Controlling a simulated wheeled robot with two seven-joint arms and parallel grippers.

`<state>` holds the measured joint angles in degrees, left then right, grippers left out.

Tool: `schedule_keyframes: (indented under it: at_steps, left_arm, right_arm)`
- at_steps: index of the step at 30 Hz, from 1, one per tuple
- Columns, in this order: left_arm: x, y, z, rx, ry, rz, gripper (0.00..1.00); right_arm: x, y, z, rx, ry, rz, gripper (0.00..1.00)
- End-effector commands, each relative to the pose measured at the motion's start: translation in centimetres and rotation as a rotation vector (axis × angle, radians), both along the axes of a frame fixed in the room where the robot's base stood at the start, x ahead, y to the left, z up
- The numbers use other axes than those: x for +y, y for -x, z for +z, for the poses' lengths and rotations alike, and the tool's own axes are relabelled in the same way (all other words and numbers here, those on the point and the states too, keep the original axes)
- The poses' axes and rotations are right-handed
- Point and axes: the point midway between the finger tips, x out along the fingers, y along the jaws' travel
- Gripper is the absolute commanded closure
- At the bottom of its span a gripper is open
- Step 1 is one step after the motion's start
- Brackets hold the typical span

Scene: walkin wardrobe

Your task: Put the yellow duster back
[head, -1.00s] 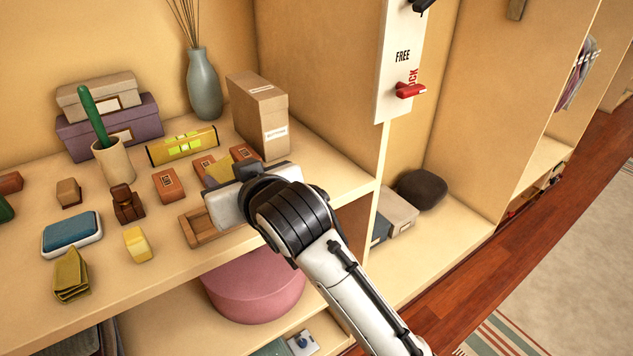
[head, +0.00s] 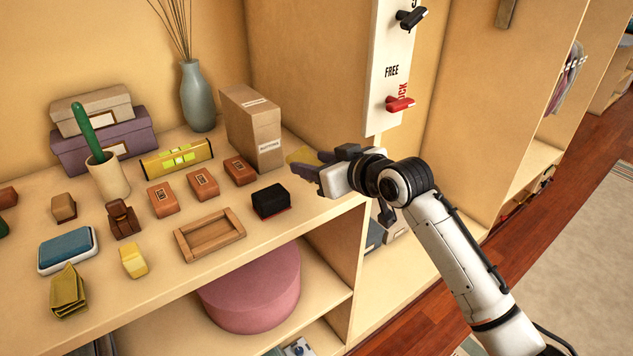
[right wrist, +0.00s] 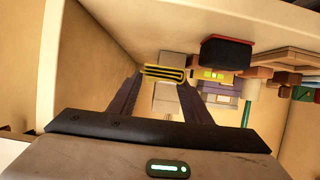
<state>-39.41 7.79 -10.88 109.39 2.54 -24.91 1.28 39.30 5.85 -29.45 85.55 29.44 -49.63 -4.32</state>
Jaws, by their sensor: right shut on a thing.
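My right gripper (head: 306,165) is shut on the yellow duster (head: 301,156), which shows only in part between the fingers in the head view. It is above the shelf's right end, to the right of the tan box. In the right wrist view the duster (right wrist: 163,73) is a flat yellow piece with dark stripes, between the fingertips of the right gripper (right wrist: 163,76). Another folded, olive-yellow piece (head: 68,291) stands on the shelf at the front left. My left gripper is not in view.
An empty wooden tray (head: 209,234) and a black block with a red base (head: 271,201) are on the shelf (head: 175,290). The tan box (head: 252,128) stands behind. An upright panel with a red lever (head: 399,104) is to the right. Several small brown blocks stand mid-shelf.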

Motion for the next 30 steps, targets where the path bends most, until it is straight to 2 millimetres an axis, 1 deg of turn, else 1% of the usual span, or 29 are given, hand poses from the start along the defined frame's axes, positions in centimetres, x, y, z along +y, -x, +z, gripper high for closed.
schedule_keyframes:
  at_steps: [5, 9, 12, 26, 27, 29, 30]
  left_arm:
    - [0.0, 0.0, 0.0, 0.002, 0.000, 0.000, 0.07]
    - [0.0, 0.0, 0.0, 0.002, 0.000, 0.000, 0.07]
    - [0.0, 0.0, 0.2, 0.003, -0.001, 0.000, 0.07]
    - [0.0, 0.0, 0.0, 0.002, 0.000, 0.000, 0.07]
    - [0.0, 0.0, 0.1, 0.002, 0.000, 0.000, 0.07]
    - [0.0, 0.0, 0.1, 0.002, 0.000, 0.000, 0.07]
    - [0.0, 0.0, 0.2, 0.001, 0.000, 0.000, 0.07]
  right_arm:
    - [0.0, 0.0, -1.4, 0.000, 0.000, -0.002, 0.80]
    - [0.0, 0.0, -3.9, 0.002, -0.001, -0.002, 0.80]
    - [-0.1, -0.1, -5.0, -0.001, 0.001, -0.003, 0.80]
    - [-0.3, -0.2, -5.9, -0.003, 0.000, -0.002, 0.80]
    - [-0.3, -0.2, -5.8, -0.003, 0.000, -0.002, 0.49]
    - [-0.3, -0.2, -5.8, -0.003, 0.000, -0.002, 0.39]
    - [-0.3, -0.2, -5.8, -0.003, 0.000, -0.002, 0.37]
